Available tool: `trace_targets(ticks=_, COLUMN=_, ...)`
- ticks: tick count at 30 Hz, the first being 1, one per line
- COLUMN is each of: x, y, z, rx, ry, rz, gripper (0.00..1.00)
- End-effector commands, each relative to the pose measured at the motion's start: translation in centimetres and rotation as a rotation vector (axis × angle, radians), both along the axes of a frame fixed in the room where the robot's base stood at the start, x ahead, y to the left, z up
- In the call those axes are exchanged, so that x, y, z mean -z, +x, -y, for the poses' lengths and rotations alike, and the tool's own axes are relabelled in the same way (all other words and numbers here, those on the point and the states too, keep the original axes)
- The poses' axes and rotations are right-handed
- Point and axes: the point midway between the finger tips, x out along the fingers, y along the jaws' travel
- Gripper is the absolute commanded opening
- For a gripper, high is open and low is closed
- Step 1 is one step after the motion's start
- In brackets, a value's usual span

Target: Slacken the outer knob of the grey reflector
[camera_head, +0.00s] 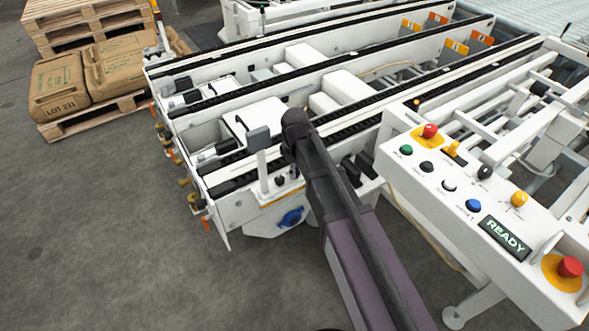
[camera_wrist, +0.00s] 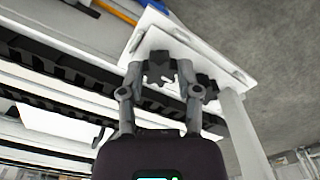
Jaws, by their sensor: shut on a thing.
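The grey reflector (camera_head: 258,138) is a small square plate on top of a white post (camera_head: 263,172), at the near end of the conveyor. The post also shows at the right in the wrist view (camera_wrist: 243,135). In the wrist view my gripper (camera_wrist: 160,74) has its two fingers on either side of a dark lobed knob (camera_wrist: 158,66) on a white bracket plate (camera_wrist: 150,32), shut on it. A second dark knob (camera_wrist: 207,82) sits just right of it, closer to the post. In the head view my arm hides most of the gripper. I cannot tell how tight either knob is.
A white control panel (camera_head: 450,190) with buttons and a READY display stands right of my arm. Dark conveyor chains (camera_head: 330,65) run behind the bracket. A blue handwheel (camera_head: 291,217) is below it. Sacks (camera_head: 58,85) lie on a pallet far left; the floor between is clear.

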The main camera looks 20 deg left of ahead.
Motion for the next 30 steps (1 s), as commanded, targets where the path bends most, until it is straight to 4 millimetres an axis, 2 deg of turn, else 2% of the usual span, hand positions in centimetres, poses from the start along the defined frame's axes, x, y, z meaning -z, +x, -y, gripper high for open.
trace_targets(ticks=1, x=0.01, y=0.06, z=0.09, rx=0.001, ry=-0.002, rz=0.002, gripper=0.00)
trace_targets(ticks=2, x=0.01, y=0.06, z=0.09, rx=0.001, ry=-0.002, rz=0.002, gripper=0.47)
trace_targets(ticks=3, x=0.01, y=0.06, z=0.09, rx=0.001, ry=-0.002, rz=0.002, gripper=0.58)
trace_targets(ticks=21, x=0.00, y=0.01, z=0.00, rx=0.008, ry=-0.001, rz=0.001, gripper=0.59)
trace_targets(ticks=30, x=0.00, y=-0.01, z=-0.02, rx=0.097, ry=0.000, rz=0.000, gripper=0.59)
